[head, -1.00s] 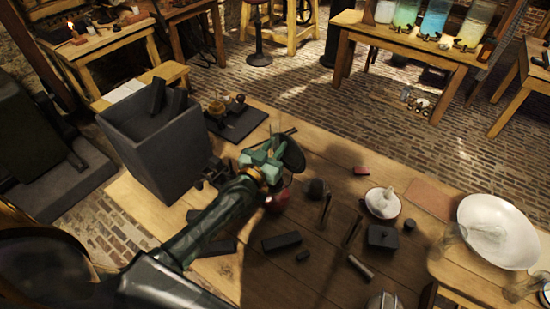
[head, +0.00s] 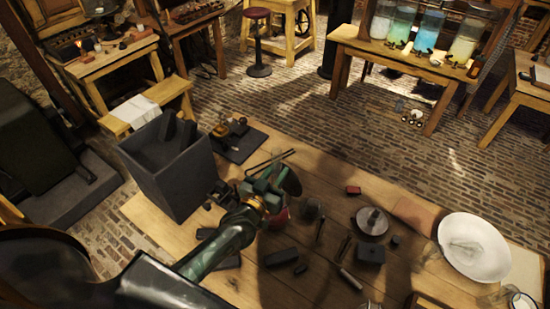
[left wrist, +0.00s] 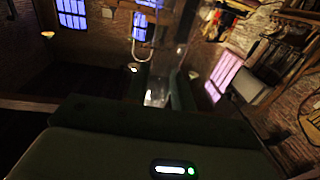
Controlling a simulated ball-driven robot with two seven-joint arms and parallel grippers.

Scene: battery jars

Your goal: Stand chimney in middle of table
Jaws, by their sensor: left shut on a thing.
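My left gripper (head: 264,192) is over the left part of the wooden table (head: 330,280). In the left wrist view its two dark green fingers (left wrist: 160,90) are shut on a clear glass piece (left wrist: 157,98), which looks like the chimney. The glass is faint, and its full outline and tilt are hard to tell. In the head view the glass does not stand out, and a dark rounded shape (head: 288,180) shows beside the fingers. The middle of the table holds a dark block (head: 281,257), thin rods (head: 343,247) and a small dish (head: 372,221). My right gripper is not in view.
A tall dark open box (head: 175,185) stands at the table's left. A dark red round thing (head: 279,215) is just below the gripper. A dark lidded box (head: 370,254) and a large white bowl (head: 474,247) lie to the right. Clear wood shows between the small items.

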